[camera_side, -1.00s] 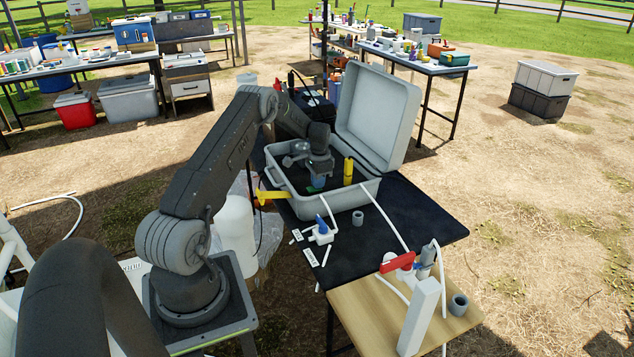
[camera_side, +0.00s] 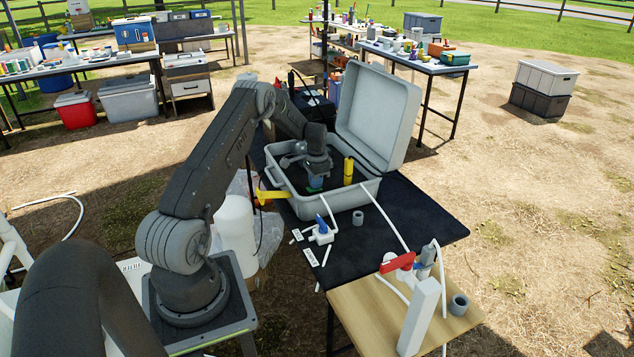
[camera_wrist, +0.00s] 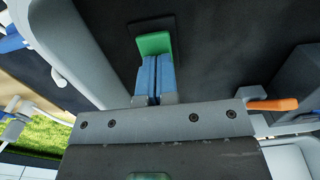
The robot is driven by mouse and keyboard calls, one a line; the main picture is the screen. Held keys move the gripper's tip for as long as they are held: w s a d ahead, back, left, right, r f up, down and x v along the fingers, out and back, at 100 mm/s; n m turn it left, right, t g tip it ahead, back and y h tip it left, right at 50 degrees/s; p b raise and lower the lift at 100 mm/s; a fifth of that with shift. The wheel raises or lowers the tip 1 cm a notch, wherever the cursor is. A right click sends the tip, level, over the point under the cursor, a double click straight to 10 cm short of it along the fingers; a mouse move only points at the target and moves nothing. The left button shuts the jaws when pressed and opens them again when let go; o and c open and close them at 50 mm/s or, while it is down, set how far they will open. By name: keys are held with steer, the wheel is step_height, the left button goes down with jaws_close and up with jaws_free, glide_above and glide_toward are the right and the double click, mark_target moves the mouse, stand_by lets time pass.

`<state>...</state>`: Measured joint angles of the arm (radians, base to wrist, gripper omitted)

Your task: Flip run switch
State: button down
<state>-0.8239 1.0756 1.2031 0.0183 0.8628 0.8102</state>
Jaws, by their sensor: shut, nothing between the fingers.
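The switch shows as a green rocker (camera_wrist: 153,44) in a dark rectangular surround in the wrist view. It is set in the black panel (camera_wrist: 230,40) inside the open grey case (camera_side: 350,198). My gripper (camera_wrist: 152,60) is shut and empty, its blue fingertips together right at the green rocker's lower edge. Whether they touch it I cannot tell. In the side view my gripper (camera_side: 315,181) points down into the case, and the rocker is mostly hidden there. Which way the rocker is tilted is not clear.
A yellow cylinder (camera_side: 348,170) stands in the case right of my gripper. The raised lid (camera_side: 378,115) is behind it. A yellow handle-like part (camera_side: 270,195) sticks out at the case's left. An orange-tipped part (camera_wrist: 272,104) shows in the wrist view. White tubing runs over the front rim.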

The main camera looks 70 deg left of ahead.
step_height(320, 180, up, 14)
stand_by(0.6)
steer(key=shift+w, duration=0.1)
steer(key=s+d+r+t+y, duration=0.1)
steer(key=d+r, duration=0.7)
steer(key=d, duration=0.3)
steer(key=d+r+t, duration=0.1)
steer(key=d+r, duration=0.7)
steer(key=d, duration=0.4)
steer(key=s+d+t+h, duration=0.1)
steer(key=s+d+t, duration=0.2)
steer(key=s+d, duration=1.6)
steer(key=shift+s+d+r+t, duration=0.25)
steer(key=shift+s+t, duration=0.15)
steer(key=shift+s, duration=0.15)
